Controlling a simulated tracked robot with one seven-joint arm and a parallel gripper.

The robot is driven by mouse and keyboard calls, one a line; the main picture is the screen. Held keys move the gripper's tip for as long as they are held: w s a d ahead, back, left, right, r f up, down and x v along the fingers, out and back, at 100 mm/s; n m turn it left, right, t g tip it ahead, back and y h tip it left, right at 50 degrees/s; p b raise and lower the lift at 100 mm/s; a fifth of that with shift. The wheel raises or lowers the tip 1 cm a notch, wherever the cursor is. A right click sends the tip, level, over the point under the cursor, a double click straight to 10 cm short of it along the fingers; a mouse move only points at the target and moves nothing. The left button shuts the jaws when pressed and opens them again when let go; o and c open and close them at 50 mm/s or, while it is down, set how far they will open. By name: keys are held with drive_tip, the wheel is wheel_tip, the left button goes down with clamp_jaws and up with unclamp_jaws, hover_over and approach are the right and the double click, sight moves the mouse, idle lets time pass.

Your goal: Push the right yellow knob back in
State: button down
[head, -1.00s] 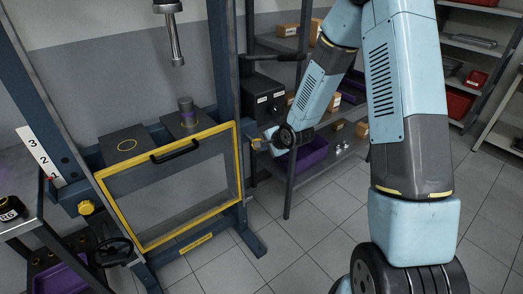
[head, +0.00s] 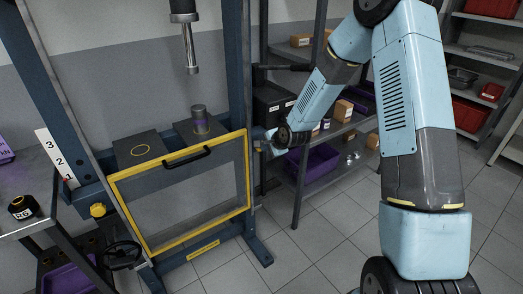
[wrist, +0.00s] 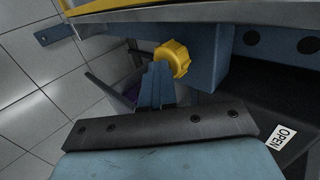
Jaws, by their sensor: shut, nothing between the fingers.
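The right yellow knob (wrist: 173,58) shows in the wrist view, on the blue press frame (wrist: 208,66). My gripper (wrist: 160,68) is shut and empty. Its blue fingertips point at the knob and overlap its lower left edge in the picture. I cannot tell whether they touch it. How far the knob stands out is also unclear. In the head view my gripper (head: 264,146) is at the right post of the press (head: 241,90), and the right knob is too small there to make out clearly. The left yellow knob (head: 98,210) is on the left post.
A yellow-framed guard (head: 247,180) with a black handle (head: 187,158) covers the press front. A black box (head: 273,103) and the shelf with a purple bin (head: 318,160) stand close behind my gripper. An OPEN label (wrist: 281,137) shows in the wrist view. The floor in front is clear.

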drive_tip(key=shift+w+a+r, duration=0.15)
drive_tip(key=shift+w+r, duration=0.1)
drive_tip(key=s+d+r+n+g+h, duration=0.1)
drive_tip(key=s+d+r+n+h, duration=0.2)
drive_tip(key=s+d+r, duration=0.7)
drive_tip(key=s+d+r+n+h, duration=0.2)
drive_tip(key=s+d+r+n, duration=0.1)
drive_tip(key=s+d+r, duration=0.65)
drive_tip(key=s+d+r+n, duration=0.1)
drive_tip(key=s+r+n, duration=0.1)
drive_tip(key=s+r, duration=0.4)
drive_tip(key=s+d+r+n+g, duration=0.1)
drive_tip(key=s+r+n, duration=0.2)
drive_tip(key=s+r, duration=0.4)
drive_tip(key=s, duration=0.8)
drive_tip(key=shift+d+r, duration=0.25)
drive_tip(key=shift+d, duration=0.1)
